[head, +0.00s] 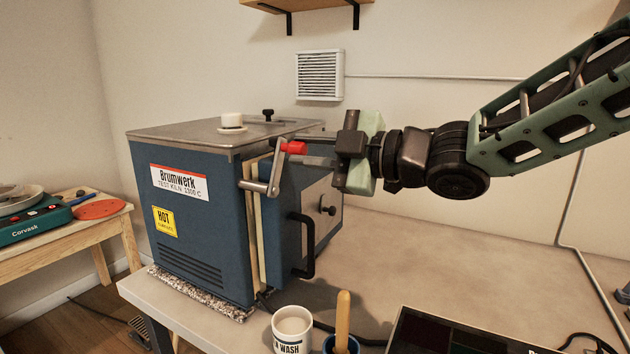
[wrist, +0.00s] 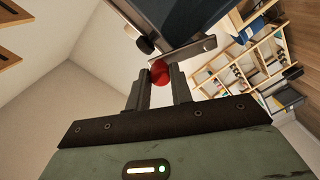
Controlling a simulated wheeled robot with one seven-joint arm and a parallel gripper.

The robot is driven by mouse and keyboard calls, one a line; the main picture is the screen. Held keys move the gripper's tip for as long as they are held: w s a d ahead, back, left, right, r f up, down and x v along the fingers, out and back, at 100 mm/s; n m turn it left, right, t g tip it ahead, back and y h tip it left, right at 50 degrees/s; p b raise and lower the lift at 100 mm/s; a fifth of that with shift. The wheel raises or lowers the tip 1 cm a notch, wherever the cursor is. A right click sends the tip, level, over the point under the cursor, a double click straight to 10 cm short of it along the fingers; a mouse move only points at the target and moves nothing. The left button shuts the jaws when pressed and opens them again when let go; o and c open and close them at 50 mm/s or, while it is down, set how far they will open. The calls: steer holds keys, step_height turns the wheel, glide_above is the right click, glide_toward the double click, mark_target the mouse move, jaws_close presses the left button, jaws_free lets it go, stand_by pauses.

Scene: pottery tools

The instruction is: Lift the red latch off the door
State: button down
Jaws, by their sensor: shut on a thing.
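The blue kiln (head: 205,210) stands on the workbench, its door (head: 290,225) on the right side. The latch is a grey metal lever (head: 274,175) with a red knob (head: 293,147) at its upper end. The lever is raised at a slant beside the top of the door. My gripper (head: 308,150) reaches in from the right and is shut on the red knob. In the wrist view the red knob (wrist: 159,73) sits between the tips of my gripper (wrist: 161,80). The fingers partly hide the knob.
A black door handle (head: 308,245) sticks out below the latch. A white mug (head: 292,328) and a dark cup with a wooden-handled tool (head: 342,320) stand in front. The bench (head: 400,260) is clear right of the kiln.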

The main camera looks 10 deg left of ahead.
mark_target(299, 151)
steer(key=shift+s+a+r+n+b, duration=0.15)
steer(key=shift+s+n+b, duration=0.4)
steer(key=shift+n+b, duration=0.5)
steer(key=shift+s+a+f+n+b, duration=0.15)
steer(key=shift+s+n+b, duration=0.5)
steer(key=shift+b, duration=0.6)
steer(key=shift+s+a+r+n+b, duration=0.15)
steer(key=shift+s+n+b, duration=0.25)
steer(key=shift+n+b, duration=0.7)
steer(key=c, duration=1.2)
jaws_free()
steer(key=shift+s, duration=0.1)
steer(key=shift+c, duration=0.2)
steer(key=shift+r, duration=0.1)
steer(key=v, duration=1.7)
steer(key=shift+s, duration=0.2)
steer(key=shift+d+r, duration=0.1)
steer(key=shift+d, duration=0.05)
